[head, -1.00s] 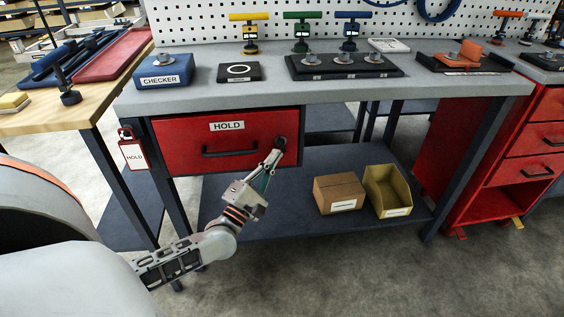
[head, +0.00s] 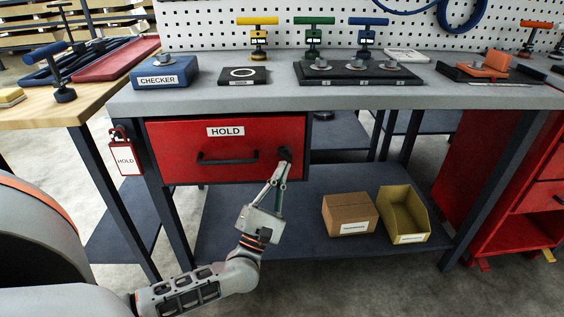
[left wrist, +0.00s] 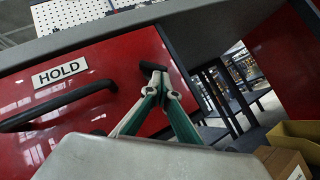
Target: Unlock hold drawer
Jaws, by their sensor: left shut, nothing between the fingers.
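The red hold drawer (head: 180,138) hangs under the workbench, with a "HOLD" label and a black bar handle (head: 228,160). It looks closed. A small dark lock knob (head: 285,153) sits at the right end of its front; the knob also shows in the left wrist view (left wrist: 152,66). My left gripper (head: 282,165) is shut and empty, its fingertips right at the knob from below. In the left wrist view the fingertips (left wrist: 166,82) meet just below and beside the knob; I cannot tell whether they touch it. My right gripper is not in view.
A red-framed HOLD tag (head: 125,158) hangs at the bench's left leg. A cardboard box (head: 350,213) and a yellow bin (head: 404,215) stand on the lower shelf. A blue CHECKER block (head: 165,73) and several tools are on the benchtop.

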